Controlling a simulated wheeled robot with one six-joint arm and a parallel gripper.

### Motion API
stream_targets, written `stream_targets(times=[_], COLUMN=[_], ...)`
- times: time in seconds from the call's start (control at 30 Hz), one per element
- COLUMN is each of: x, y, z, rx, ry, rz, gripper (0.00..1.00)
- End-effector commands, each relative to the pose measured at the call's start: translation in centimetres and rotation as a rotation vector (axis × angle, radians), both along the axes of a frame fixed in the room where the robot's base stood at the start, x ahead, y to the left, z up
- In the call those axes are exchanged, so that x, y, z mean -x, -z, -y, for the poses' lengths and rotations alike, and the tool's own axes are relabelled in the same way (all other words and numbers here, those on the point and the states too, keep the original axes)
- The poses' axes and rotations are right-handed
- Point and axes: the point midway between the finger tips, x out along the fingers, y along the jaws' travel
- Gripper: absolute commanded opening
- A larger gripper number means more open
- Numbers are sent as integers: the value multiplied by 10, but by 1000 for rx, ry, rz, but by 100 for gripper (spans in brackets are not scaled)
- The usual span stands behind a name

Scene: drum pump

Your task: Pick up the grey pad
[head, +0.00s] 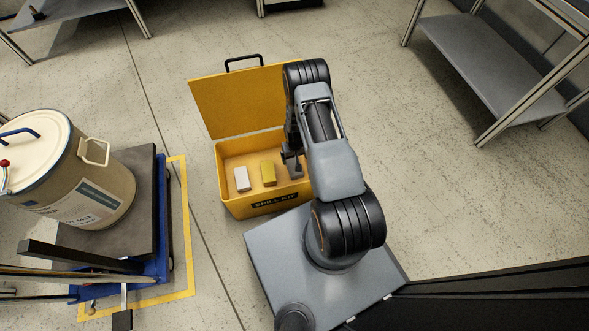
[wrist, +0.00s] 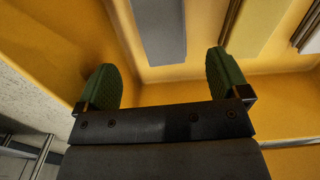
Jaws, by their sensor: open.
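The grey pad (wrist: 158,30) stands in the yellow spill kit box and shows at the top of the wrist view. My gripper (wrist: 163,78) is open, its two green-lined fingers spread left and right, with the pad lying beyond the gap between them. No contact with the pad shows. In the head view my gripper (head: 292,166) is over the right part of the open box (head: 240,205). There I cannot clearly make out the grey pad, as my arm and gripper cover that area.
A yellow pad (head: 268,173) and a white pad (head: 241,179) stand left of my gripper in the box. The raised lid (head: 240,100) is behind. A drum (head: 95,180) on a blue-edged platform is at left. A metal shelf (head: 480,65) is at right; floor between is clear.

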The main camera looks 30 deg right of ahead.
Motion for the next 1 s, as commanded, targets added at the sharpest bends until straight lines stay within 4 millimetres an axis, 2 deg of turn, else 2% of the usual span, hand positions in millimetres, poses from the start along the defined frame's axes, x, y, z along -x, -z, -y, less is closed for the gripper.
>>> stream_targets(times=[0.03, 0.1, 0.47, 0.8, 1.0], x=[0, 0, 0, -1, -1], y=[12, 20, 37, 80, 84], z=[0, 0, -1, -3, -3], rx=[0, 0, 0, 0, 0], ry=[0, 0, -1, -1, -1], rz=[-1, -1, 0, -1, 1], gripper=[94, 94, 94, 94, 94])
